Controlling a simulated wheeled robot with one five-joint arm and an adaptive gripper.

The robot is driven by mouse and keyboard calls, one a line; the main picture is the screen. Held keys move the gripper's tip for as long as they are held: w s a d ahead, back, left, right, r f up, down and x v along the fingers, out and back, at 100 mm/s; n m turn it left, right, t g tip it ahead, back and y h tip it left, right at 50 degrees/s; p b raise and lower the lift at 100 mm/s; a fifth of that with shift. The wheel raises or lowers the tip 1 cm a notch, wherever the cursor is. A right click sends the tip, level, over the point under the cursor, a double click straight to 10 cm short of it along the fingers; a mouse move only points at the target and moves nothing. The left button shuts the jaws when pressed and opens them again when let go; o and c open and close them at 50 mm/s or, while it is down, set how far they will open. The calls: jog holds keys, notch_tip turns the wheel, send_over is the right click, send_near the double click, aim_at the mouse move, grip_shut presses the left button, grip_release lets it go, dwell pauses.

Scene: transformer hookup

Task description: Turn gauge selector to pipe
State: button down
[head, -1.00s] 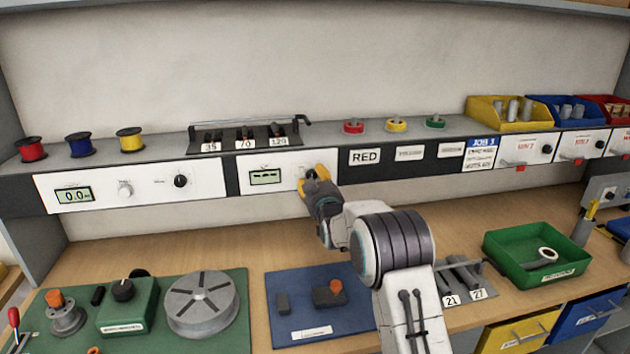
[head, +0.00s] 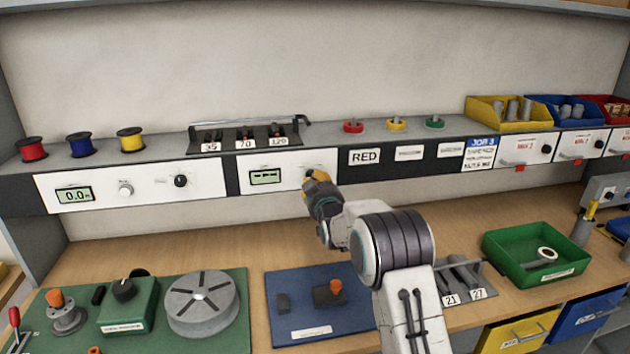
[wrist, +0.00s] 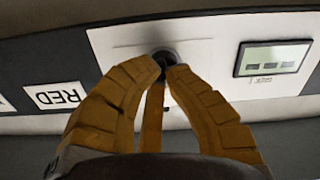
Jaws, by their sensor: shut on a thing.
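The gauge selector is a small dark knob (wrist: 164,57) on a white panel (wrist: 205,35), which also shows in the head view (head: 285,181). In the head view my gripper (head: 314,182) reaches the right end of the panel and covers most of the knob. The panel's display (head: 265,177) shows dashes; it also shows in the wrist view (wrist: 272,58). The knob's pointer and its position marks are hidden or too small to read.
A second white panel with a "0.0" display (head: 74,195) and a black knob (head: 180,181) is to the left. A RED label (head: 364,156) is right of my gripper. A blue mat (head: 300,325) and green tray (head: 535,255) lie on the bench below.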

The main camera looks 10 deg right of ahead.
jog(key=shift+b, duration=0.6)
jog(key=n+b, duration=0.2)
jog(key=b, duration=0.1)
jog(key=n+b, duration=0.2)
jog(key=b, duration=0.1)
jog(key=r+n+b, duration=0.1)
jog(key=n+b, duration=0.2)
dwell(0.3)
jog(key=c, duration=1.2)
grip_release()
jog(key=shift+w+f, duration=0.15)
jog(key=shift+f, duration=0.15)
jog(key=s, duration=1.2)
